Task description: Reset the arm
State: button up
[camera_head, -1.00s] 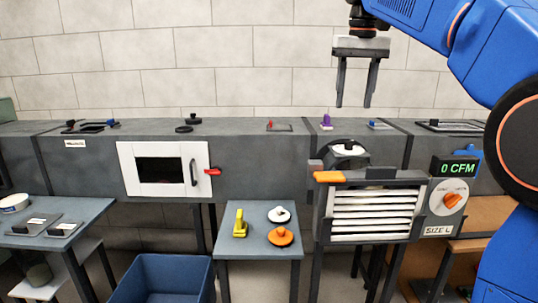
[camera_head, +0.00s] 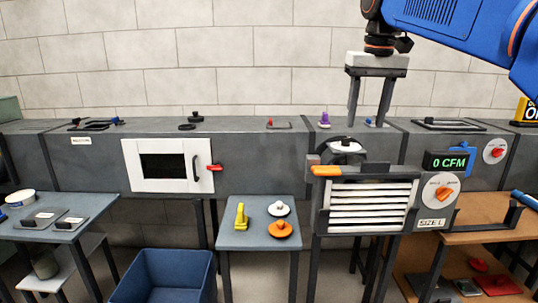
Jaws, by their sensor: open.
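My gripper (camera_head: 368,122) hangs from my blue arm at the upper right, fingers pointing down and apart, with nothing between them. It is in front of the tiled wall, and its fingertips overlap the top of the grey duct (camera_head: 260,127) in the picture. Whether the tips touch the duct top I cannot tell. A small blue knob (camera_head: 370,122) shows between the fingertips, and a purple knob (camera_head: 324,119) stands just left of them.
A small table (camera_head: 236,244) holds a yellow piece (camera_head: 240,216), a white disc (camera_head: 278,208) and an orange disc (camera_head: 279,229). A blue bin (camera_head: 155,290) stands on the floor. The slatted unit (camera_head: 368,205) and a 0 CFM display (camera_head: 446,161) are below my gripper. The wall space left of my gripper is clear.

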jog(key=s+d+f+t, duration=0.1)
jog(key=s+d+f, duration=0.1)
jog(key=s+f, duration=1.1)
jog(key=s+d+f+t, duration=0.1)
jog(key=s+d+f, duration=0.2)
jog(key=s+f, duration=1.1)
notch_tip(320, 180, down, 7)
jog(key=shift+f+t, duration=0.15)
jog(key=shift+t, duration=0.25)
